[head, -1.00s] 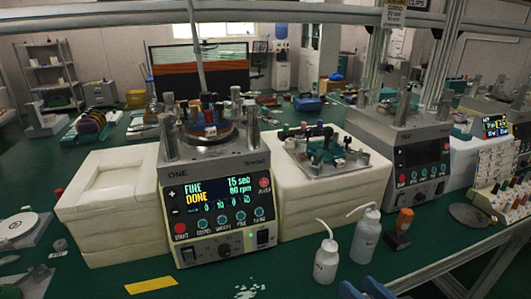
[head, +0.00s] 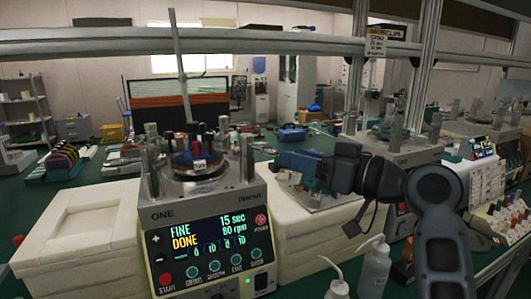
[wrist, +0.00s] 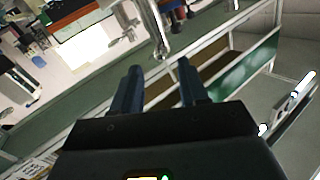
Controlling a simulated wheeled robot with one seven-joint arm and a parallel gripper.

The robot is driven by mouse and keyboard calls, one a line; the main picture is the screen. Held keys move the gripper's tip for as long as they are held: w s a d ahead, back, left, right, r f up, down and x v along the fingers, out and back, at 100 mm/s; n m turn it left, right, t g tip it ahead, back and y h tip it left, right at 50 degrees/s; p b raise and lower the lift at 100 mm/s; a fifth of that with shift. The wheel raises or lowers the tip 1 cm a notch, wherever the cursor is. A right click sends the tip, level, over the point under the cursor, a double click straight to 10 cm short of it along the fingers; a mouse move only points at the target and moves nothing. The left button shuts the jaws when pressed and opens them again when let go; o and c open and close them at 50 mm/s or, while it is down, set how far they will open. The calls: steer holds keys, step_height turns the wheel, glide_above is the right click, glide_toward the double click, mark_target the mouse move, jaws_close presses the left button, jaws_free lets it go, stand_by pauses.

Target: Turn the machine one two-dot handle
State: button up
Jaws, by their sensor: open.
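In the wrist view my gripper (wrist: 160,67) shows two dark blue fingers spread with nothing between.
White blocks (head: 85,225) stand left of machine one, and another stack (head: 310,235) stands to its right. A second machine (head: 395,155) is partly behind my arm. White bottles (head: 373,268) stand at the front. A metal rail (head: 250,38) crosses above.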

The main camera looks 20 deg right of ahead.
mark_target(269, 151)
steer(key=p+x, duration=0.1)
steer(key=x, duration=0.6)
steer(key=shift+w+a, duration=0.1)
steer(key=shift+c, duration=0.3)
jaws_close()
